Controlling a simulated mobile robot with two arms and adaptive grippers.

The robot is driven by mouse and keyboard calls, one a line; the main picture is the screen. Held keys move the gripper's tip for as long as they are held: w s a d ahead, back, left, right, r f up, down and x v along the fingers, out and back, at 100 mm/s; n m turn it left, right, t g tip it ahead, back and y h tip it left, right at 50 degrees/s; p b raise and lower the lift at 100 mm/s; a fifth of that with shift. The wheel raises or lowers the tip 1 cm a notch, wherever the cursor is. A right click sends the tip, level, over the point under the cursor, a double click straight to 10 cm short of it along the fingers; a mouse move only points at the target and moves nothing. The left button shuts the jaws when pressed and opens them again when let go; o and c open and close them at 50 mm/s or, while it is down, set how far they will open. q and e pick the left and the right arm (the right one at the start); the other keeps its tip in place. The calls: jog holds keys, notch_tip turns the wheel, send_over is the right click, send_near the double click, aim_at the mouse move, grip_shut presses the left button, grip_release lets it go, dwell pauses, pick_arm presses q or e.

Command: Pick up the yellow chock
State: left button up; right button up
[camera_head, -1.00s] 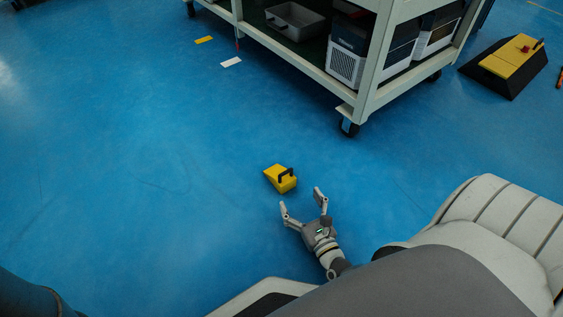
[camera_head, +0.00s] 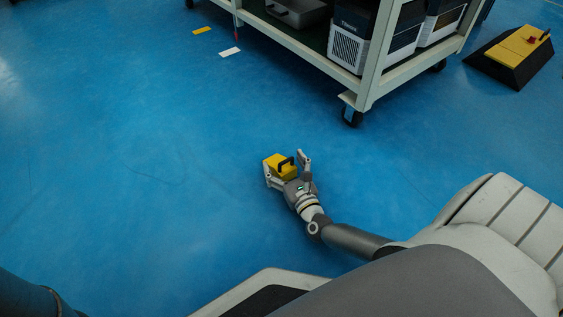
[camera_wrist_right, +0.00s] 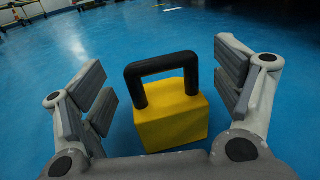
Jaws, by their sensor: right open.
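The yellow chock (camera_head: 275,164) sits on the blue floor and has a black handle on top. My right gripper (camera_head: 285,164) is open around it, with one finger on each side. In the right wrist view the chock (camera_wrist_right: 171,122) stands between the open fingers of my right gripper (camera_wrist_right: 170,92), its black handle upright towards the camera. A gap shows between the chock and each finger there. My left gripper is not in view; only a dark shape shows at the lower left corner of the head view.
A wheeled rack (camera_head: 367,92) with boxed units stands at the back, its near caster on the floor beyond the chock. A black and yellow ramp-like block (camera_head: 511,57) lies at the upper right. Yellow and white floor marks lie at the upper left. The floor around the chock is clear.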

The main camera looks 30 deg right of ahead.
jog(key=c, duration=1.7)
jog(key=shift+r, duration=0.1)
